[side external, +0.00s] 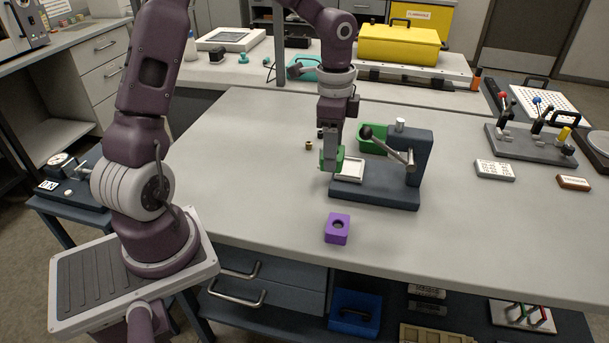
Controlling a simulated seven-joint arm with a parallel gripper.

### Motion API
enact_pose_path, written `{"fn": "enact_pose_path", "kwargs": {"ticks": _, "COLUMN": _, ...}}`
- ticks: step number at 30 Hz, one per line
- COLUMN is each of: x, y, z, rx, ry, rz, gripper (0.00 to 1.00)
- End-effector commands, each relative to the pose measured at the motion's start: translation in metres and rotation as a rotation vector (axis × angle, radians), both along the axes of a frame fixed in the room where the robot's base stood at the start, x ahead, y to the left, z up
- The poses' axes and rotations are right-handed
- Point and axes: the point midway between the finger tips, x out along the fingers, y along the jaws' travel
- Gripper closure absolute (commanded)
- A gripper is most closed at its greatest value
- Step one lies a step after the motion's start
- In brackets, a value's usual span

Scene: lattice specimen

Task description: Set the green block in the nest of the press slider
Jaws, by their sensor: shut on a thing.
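My gripper (332,162) is shut on the green block (339,162) and holds it at the left end of the press, partly hidden by the fingers. The press (385,195) has a dark blue-grey base, an upright column at its right and a lever with a black knob. Its pale, square-framed slider (350,170) sits at the left end of the base, just right of the block. I cannot tell whether the block touches the slider.
A purple block with a round hole (337,229) lies in front of the press. A green bin (373,143) stands behind it, and a small brass piece (309,145) lies behind-left of my gripper. The table's left part is clear. A lever panel (540,145) stands at the right.

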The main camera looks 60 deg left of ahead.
Motion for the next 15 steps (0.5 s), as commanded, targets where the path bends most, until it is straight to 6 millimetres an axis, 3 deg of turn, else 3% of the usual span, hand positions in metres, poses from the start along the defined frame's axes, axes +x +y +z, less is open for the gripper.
{"fn": "enact_pose_path", "kwargs": {"ticks": 3, "x": 0.045, "y": 0.016, "z": -0.002, "rx": 0.004, "ry": 0.003, "rz": -0.007, "gripper": 0.87}}
{"fn": "enact_pose_path", "kwargs": {"ticks": 6, "x": 0.068, "y": 0.027, "z": -0.003, "rx": 0.011, "ry": 0.010, "rz": -0.011, "gripper": 0.87}}
{"fn": "enact_pose_path", "kwargs": {"ticks": 10, "x": 0.082, "y": 0.034, "z": -0.006, "rx": 0.020, "ry": 0.016, "rz": -0.015, "gripper": 0.87}}
{"fn": "enact_pose_path", "kwargs": {"ticks": 15, "x": 0.083, "y": 0.035, "z": -0.021, "rx": 0.021, "ry": 0.018, "rz": -0.017, "gripper": 0.87}}
